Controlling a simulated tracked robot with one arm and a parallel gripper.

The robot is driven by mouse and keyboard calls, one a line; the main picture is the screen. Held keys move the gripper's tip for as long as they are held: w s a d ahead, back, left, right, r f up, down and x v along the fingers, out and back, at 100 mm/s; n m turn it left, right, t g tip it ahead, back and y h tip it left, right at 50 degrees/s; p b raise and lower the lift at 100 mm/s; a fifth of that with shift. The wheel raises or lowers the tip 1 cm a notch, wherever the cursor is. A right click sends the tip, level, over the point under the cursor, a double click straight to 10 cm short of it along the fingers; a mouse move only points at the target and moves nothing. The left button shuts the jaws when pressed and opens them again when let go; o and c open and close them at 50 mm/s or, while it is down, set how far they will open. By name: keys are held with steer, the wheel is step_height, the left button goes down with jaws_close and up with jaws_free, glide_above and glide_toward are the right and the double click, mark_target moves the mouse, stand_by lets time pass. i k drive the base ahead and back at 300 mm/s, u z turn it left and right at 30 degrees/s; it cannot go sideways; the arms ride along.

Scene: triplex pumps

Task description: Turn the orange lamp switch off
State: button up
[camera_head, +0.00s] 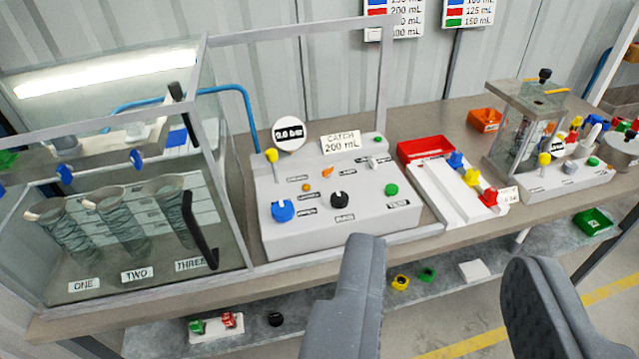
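A grey control box (335,230) stands on the bench in the middle of the view. On its top is a small orange switch (327,172), tilted, with a small label beside it that is too blurred to read surely. A small amber round piece (306,187) sits just left of and below it. My gripper (448,252) is open and empty, its two dark grey fingers wide apart in the lower right. The left finger's tip overlaps the box's front edge in the picture; the orange switch is up and left of it, apart from it and unobstructed.
The box also carries a yellow-topped lever (271,156), blue knob (283,210), black knob (339,200) and green button (391,189). A glass case (120,230) with three cylinders stands left. A red tray (425,148) and a second apparatus (525,130) stand right.

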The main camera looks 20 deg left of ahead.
mark_target(326, 173)
steer(key=k, duration=1)
steer(key=u, duration=0.35)
steer(key=i, duration=1.05)
steer(key=z, duration=0.25)
steer(key=i, duration=1.1)
steer(key=z, duration=0.85)
